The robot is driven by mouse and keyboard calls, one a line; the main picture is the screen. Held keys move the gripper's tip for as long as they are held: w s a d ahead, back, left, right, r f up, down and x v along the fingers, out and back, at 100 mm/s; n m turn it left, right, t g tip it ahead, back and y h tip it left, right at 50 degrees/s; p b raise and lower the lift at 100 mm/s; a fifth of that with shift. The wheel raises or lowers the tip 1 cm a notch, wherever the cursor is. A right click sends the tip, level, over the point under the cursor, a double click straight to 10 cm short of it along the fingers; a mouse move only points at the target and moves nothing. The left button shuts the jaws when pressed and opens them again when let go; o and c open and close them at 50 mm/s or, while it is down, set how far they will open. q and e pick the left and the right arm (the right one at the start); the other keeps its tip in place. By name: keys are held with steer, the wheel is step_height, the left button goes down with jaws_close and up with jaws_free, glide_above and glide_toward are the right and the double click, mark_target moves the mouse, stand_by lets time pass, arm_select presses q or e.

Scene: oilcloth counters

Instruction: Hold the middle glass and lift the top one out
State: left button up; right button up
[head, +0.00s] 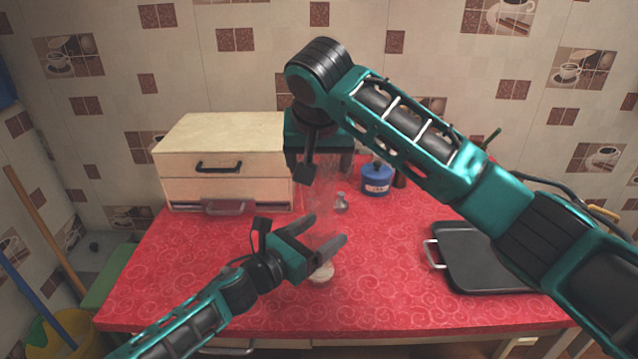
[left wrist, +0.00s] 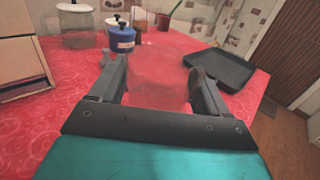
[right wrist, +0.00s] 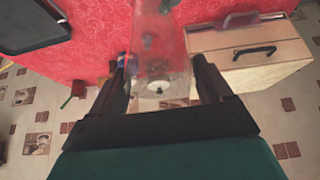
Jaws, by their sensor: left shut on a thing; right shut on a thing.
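The glasses are clear and faint, so their rims are hard to separate. In the head view a faint stack (head: 322,214) stands between the two grippers, above a pale round thing (head: 322,273) on the red counter. My left gripper (head: 325,233) is shut around the middle glass, from the lower left; the clear wall (left wrist: 160,80) fills the space between its fingers in the left wrist view. My right gripper (head: 321,172) is above it, pointing down and shut on the top glass; its clear wall (right wrist: 160,60) shows between the fingers. I cannot tell how deeply the glasses nest.
A cream drawer unit (head: 230,160) stands at the back left. A small metal thing (head: 341,203) and a blue canister (head: 377,177) stand behind the stack. A black griddle pan (head: 475,262) lies at the right. The counter left of the stack is clear.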

arm_select(q)
steer(key=o, duration=1.2)
steer(key=shift+c, duration=0.2)
steer(key=shift+a, duration=0.1)
